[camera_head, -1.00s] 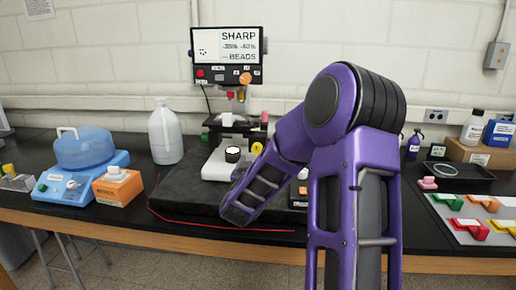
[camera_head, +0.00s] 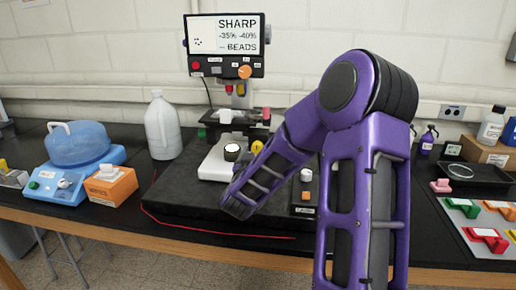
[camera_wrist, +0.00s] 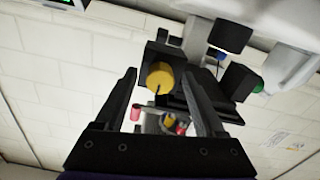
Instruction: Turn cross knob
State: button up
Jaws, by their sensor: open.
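A microscope-like instrument (camera_head: 222,165) stands on the black mat, with a yellow knob (camera_head: 257,147) and a pink knob (camera_head: 266,113) on its right side. In the wrist view, a yellow round knob (camera_wrist: 160,78) with a dark slot shows between the fingertips of my gripper (camera_wrist: 160,73). The fingers are apart and hold nothing; I cannot tell how far the knob lies beyond them. A red knob (camera_wrist: 137,112) and a red-and-white part (camera_wrist: 169,121) show lower between the fingers. I cannot tell which knob is cross-shaped. My purple arm hides the gripper in the head view.
A display (camera_head: 225,45) reading "SHARP" stands above the instrument, with an orange knob (camera_head: 244,72). A white jug (camera_head: 162,125), a blue-lidded device (camera_head: 75,150) and an orange box (camera_head: 111,185) stand left. A black tray (camera_head: 470,174) and coloured handles lie right.

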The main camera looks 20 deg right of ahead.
jog(key=shift+w, duration=0.15)
grip_shut()
dwell(0.4)
jog(key=shift+n+b, duration=0.3)
jog(key=shift+b, duration=0.35)
jog(key=shift+f+n+b, duration=0.1)
jog(key=shift+n+b, duration=0.2)
jog(key=shift+b, duration=0.05)
jog(key=shift+n+b, duration=0.85)
jog(key=shift+n, duration=0.15)
jog(key=n, duration=0.5)
jog(key=shift+d+b, duration=0.1)
jog(key=shift+b, duration=0.25)
